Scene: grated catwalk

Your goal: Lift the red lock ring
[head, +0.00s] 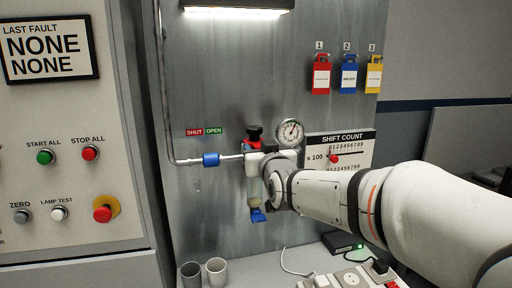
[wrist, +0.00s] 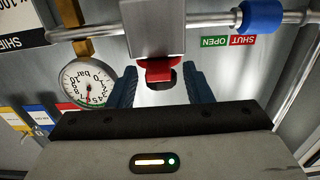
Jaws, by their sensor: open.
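The red lock ring (wrist: 160,70) shows in the wrist view, which is upside down, against the grey regulator body (wrist: 158,28). In the head view a dark knob with red on it (head: 254,138) tops the regulator on the wall panel. My gripper (wrist: 158,90) is open, its two dark blue fingers on either side of the red part with gaps visible. I cannot tell whether either finger touches it. The lower part of the ring and knob is hidden in the wrist view. In the head view my wrist covers part of the regulator and my fingers cannot be made out.
A pressure gauge (head: 290,132) sits close right of the regulator. A pipe with a blue fitting (head: 211,160) enters from the left, below the SHUT/OPEN label (head: 204,132). A shift count board (head: 340,150) is behind my arm. Two grey cups (head: 216,270) stand below.

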